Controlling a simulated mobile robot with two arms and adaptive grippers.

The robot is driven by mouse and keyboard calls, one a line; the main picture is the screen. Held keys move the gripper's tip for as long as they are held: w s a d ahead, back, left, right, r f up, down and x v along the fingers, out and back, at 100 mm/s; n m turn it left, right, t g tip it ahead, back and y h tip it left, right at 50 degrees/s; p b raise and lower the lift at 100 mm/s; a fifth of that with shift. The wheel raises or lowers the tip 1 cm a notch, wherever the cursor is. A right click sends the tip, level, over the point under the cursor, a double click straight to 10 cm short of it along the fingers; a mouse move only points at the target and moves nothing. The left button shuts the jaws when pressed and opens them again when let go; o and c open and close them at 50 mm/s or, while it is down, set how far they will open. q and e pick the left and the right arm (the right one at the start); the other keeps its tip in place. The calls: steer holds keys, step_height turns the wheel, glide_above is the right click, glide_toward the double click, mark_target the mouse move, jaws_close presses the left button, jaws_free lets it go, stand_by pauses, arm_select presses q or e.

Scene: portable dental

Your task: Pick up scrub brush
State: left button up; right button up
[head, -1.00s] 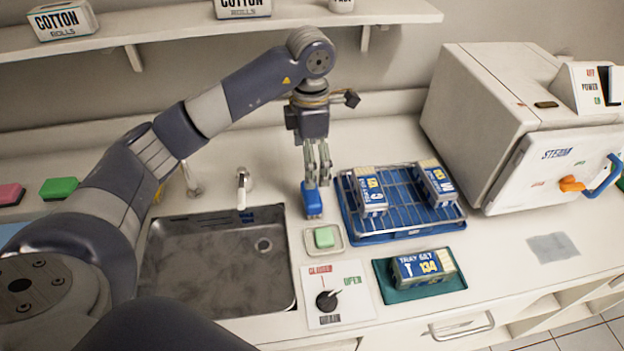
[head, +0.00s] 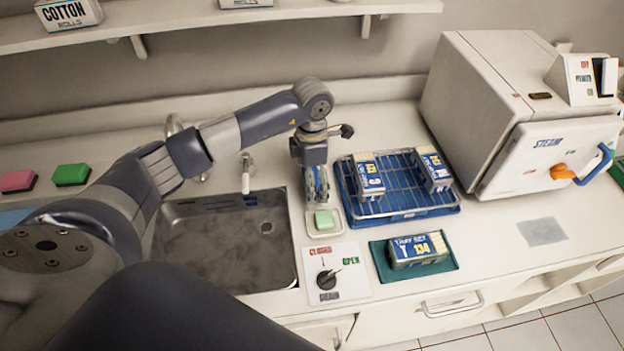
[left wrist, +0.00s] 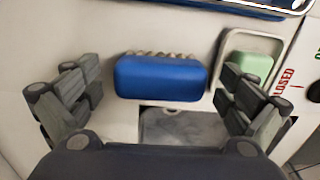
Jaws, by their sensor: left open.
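The scrub brush is a blue block with pale bristles on one side. In the left wrist view the brush (left wrist: 160,78) lies between the two spread fingers, with gaps on both sides. My left gripper (head: 316,186) is open and points down at the brush on the counter between the sink and the wire rack. In the head view its fingers hide most of the brush, and only bits of blue show. My right gripper is not in view.
A soap dish (head: 325,231) with green soap (head: 324,219) is just in front of the gripper. The sink (head: 205,275) is to the left. A blue tray (head: 445,208) with a wire rack holding boxes stands close on the right.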

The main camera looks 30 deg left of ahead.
arm_select(q)
steer(key=c, duration=1.2)
steer(key=shift+o, duration=0.2)
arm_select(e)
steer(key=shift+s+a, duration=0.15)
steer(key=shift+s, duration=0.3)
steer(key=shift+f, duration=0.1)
arm_select(q)
steer(key=shift+w+r+b, duration=0.1)
steer(key=shift+r+b, duration=0.25)
steer(key=shift+r, duration=0.1)
step_height(320, 180, up, 2)
steer(key=shift+r+b, duration=0.15)
steer(key=shift+b, duration=0.55)
steer(key=s+d+r+b, duration=0.1)
steer(key=s+b, duration=0.3)
steer(key=s, duration=1.2)
steer(key=shift+d+r, duration=0.4)
steer(key=shift+d, duration=0.2)
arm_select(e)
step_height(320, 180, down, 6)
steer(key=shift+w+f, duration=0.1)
